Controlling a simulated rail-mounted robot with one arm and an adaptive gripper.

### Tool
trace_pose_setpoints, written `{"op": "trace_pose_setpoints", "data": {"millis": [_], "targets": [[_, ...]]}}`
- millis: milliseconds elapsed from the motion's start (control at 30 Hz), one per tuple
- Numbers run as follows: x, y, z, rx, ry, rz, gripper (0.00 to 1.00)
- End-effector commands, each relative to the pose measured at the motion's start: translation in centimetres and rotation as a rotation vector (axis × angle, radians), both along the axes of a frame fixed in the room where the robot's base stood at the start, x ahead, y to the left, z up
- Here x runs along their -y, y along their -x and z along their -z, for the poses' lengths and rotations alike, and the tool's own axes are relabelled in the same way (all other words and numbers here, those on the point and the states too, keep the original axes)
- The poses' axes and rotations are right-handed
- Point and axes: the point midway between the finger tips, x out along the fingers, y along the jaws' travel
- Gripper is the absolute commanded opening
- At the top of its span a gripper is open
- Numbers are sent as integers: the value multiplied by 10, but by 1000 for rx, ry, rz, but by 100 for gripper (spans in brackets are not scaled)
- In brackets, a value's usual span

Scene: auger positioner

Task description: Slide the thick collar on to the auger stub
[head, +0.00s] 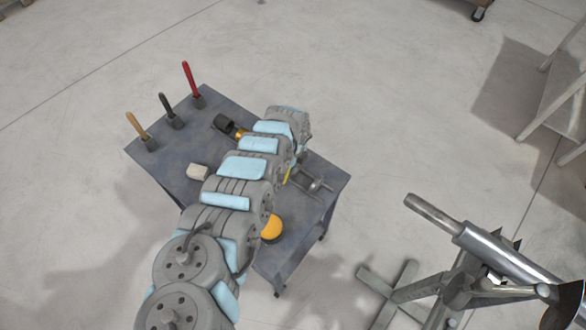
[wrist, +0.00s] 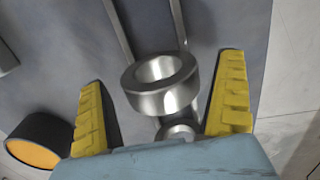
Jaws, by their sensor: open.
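A shiny steel collar (wrist: 148,101) with a thick wall is in the middle of the wrist view. It lies between the two yellow fingers of my gripper (wrist: 162,78), with gaps on both sides. My gripper is open and holds nothing. A second rounded metal part (wrist: 178,132) shows just below the collar, partly hidden by my gripper's body. In the head view my gripper (head: 289,176) is over the right part of the table, largely hidden by my arm. The auger stub (head: 431,212) is the bare grey end of the shaft at right, apart from the table.
The dark table (head: 172,183) carries upright tools with red (head: 188,77), black (head: 165,103) and tan (head: 138,126) handles, a pale block (head: 197,172) and an orange-topped round item (head: 271,228). Metal rods (wrist: 120,32) lie beyond the collar. The auger's stand (head: 405,290) is on the floor.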

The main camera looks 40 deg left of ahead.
Motion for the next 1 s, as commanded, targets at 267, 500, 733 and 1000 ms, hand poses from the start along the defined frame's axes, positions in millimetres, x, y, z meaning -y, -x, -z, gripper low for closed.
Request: {"op": "trace_pose_setpoints", "data": {"millis": [267,500,733,1000], "targets": [[0,0,0,0,0,0,91],[0,0,0,0,0,0,30],[0,0,-1,1,-1,0,30],[-1,0,-9,0,-1,1,30]]}}
